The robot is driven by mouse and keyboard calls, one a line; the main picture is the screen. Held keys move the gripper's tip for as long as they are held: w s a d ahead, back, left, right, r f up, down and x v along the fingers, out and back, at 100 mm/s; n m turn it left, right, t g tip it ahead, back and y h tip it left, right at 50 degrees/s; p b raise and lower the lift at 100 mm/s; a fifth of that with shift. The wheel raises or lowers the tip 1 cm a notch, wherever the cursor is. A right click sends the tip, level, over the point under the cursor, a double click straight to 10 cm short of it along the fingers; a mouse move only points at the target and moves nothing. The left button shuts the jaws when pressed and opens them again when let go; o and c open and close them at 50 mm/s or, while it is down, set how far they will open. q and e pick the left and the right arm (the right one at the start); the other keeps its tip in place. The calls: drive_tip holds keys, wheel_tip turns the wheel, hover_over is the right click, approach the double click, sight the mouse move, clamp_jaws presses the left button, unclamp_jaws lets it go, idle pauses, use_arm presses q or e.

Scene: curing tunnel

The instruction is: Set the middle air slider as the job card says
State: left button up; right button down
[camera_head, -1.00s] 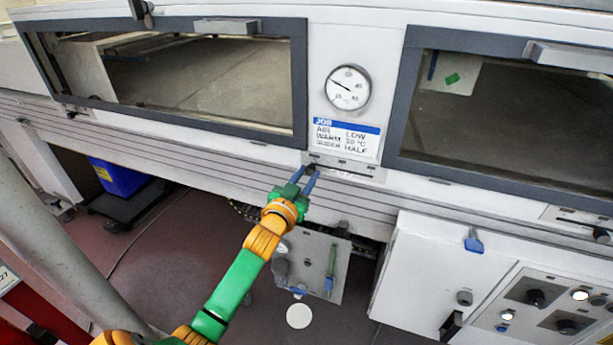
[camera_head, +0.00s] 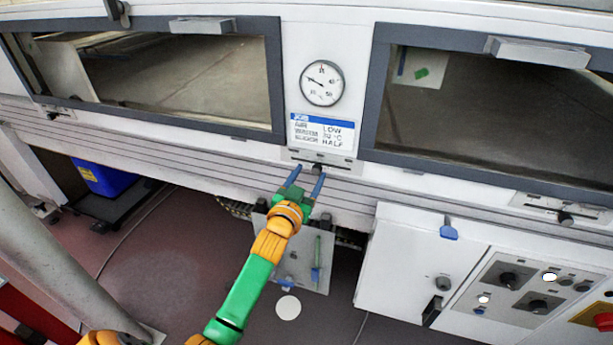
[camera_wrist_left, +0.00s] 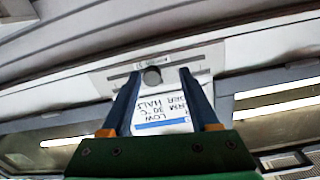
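The middle air slider is a pale slotted plate (camera_head: 346,165) below the job card, with a dark round knob (camera_head: 317,168) near the middle of its slot. The wrist view shows the knob (camera_wrist_left: 152,76) between my two blue fingers, with gaps at both sides. My left gripper (camera_head: 309,172) is open around the knob; its fingers (camera_wrist_left: 160,75) stand apart. The job card (camera_head: 322,133) reads air LOW, warm 30 °C, slider HALF. It is upside down and partly covered in the wrist view. My right gripper is not in view.
A round gauge (camera_head: 322,83) sits above the card between two dark windows. Another slider knob (camera_head: 565,218) is at the right. A white control cabinet (camera_head: 395,255) with knobs stands lower right. A hanging panel (camera_head: 308,265) is below my gripper.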

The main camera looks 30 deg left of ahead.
use_arm(q)
drive_tip(key=shift+a, duration=0.1)
drive_tip(key=shift+w, duration=0.15)
drive_tip(key=a+v, duration=0.1)
drive_tip(key=v, duration=0.6)
drive_tip(key=shift+s+d, duration=0.15)
drive_tip(key=shift+s, duration=0.25)
